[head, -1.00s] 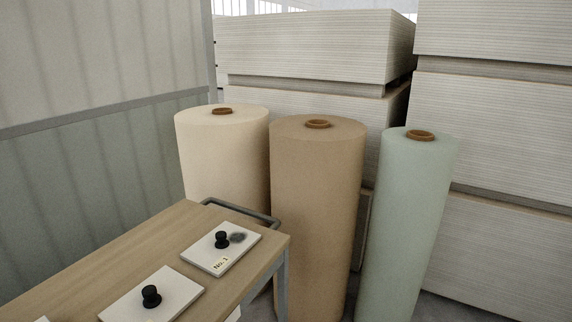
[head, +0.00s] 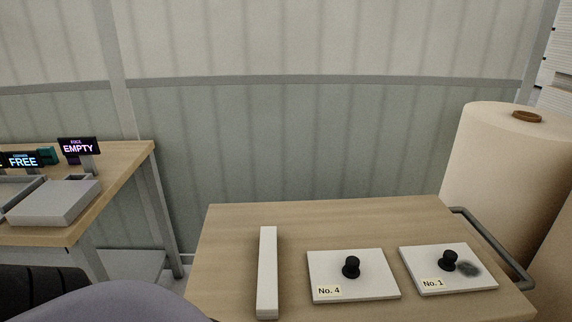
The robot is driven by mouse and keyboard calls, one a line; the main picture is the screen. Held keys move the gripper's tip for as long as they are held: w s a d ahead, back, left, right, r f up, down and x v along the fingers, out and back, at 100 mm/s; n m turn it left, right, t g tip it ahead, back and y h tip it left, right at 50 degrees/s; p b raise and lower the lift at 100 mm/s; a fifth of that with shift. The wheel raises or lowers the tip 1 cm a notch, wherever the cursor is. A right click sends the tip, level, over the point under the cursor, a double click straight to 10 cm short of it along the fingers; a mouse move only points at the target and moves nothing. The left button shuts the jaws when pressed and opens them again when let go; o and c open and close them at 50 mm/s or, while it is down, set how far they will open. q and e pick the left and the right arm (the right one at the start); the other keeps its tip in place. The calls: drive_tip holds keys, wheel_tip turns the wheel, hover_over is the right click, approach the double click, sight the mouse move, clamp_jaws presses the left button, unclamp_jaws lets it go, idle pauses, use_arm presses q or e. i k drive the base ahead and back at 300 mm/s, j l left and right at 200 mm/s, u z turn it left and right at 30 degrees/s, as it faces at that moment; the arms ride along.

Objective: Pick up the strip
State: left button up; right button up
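A long narrow white strip (head: 267,274) lies on the wooden cart top (head: 335,219), left of two white plates. It points away from me, and its near end is close to the bottom of the head view. Nothing touches it that I can see. Neither of my grippers shows in the head view.
A white plate marked No. 4 (head: 383,285) and one marked No. 1 (head: 422,260) each carry a black knob; No. 1 has a dark smudge. A grey handle (head: 500,249) edges the cart. Left stands another table (head: 118,172) with EMPTY (head: 78,147) and FREE displays. A cream roll (head: 500,165) stands right.

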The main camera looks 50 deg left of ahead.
sight(267, 306)
drive_tip(key=i+l+u, duration=0.15)
drive_tip(key=l+u, duration=0.2)
drive_tip(key=u, duration=0.15)
drive_tip(key=i+l+u, duration=0.1)
drive_tip(key=l+u, duration=0.85)
drive_tip(key=j, duration=0.1)
